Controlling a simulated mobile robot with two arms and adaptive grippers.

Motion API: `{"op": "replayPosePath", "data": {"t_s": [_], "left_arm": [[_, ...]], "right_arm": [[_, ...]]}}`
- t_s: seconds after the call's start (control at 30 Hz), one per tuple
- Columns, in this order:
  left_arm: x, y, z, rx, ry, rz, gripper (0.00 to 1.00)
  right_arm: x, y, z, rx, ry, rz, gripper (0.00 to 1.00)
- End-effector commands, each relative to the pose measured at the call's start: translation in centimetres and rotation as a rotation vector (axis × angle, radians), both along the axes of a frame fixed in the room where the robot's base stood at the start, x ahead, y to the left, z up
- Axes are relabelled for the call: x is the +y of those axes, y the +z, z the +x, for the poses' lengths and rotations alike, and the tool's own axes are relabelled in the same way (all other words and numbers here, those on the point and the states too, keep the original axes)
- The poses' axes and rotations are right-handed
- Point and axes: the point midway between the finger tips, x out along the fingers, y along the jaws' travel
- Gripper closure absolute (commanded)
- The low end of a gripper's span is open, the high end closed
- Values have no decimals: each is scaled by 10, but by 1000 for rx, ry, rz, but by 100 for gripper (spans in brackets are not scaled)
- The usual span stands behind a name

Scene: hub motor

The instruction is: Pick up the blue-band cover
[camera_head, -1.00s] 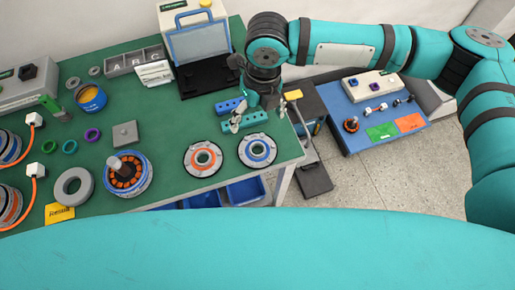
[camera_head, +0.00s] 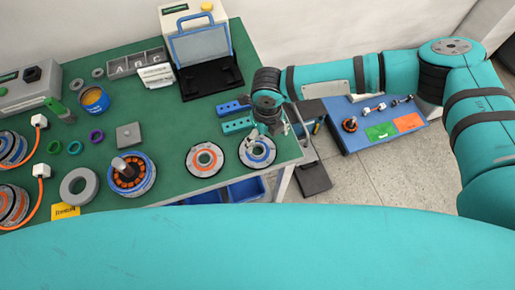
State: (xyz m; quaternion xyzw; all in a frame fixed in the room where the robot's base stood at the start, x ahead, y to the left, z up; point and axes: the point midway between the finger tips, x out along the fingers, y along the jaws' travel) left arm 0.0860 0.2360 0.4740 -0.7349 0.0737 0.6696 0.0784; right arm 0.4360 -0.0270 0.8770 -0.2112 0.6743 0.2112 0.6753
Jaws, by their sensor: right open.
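The blue-band cover (camera_head: 258,155) is a round grey disc with a blue ring, lying flat near the right end of the green table. An orange-ringed cover (camera_head: 204,159) lies just to its left. My right gripper (camera_head: 255,143) is open over the far part of the blue-band cover, and its fingers hide some of it. I cannot tell whether the fingers touch the cover. My left gripper is not in view.
Blue and teal blocks (camera_head: 236,125) lie just left of my right gripper. A motor stator (camera_head: 131,174) and a grey ring (camera_head: 77,187) stand further left. A blue side table (camera_head: 365,141) is beyond the table's right edge.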

Motion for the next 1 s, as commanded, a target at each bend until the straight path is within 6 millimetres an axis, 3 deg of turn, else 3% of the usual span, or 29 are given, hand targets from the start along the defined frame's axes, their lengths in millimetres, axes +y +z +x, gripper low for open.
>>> {"op": "replayPosePath", "data": {"t_s": [0.3, 0.63, 1.0], "left_arm": [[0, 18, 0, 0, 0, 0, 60], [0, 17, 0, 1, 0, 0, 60], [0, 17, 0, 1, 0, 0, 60]], "right_arm": [[2, -42, 1, 2, -1, -2, 11], [2, -50, 1, 1, 0, -2, 12], [1, -50, 1, 1, -1, -3, 61]]}}
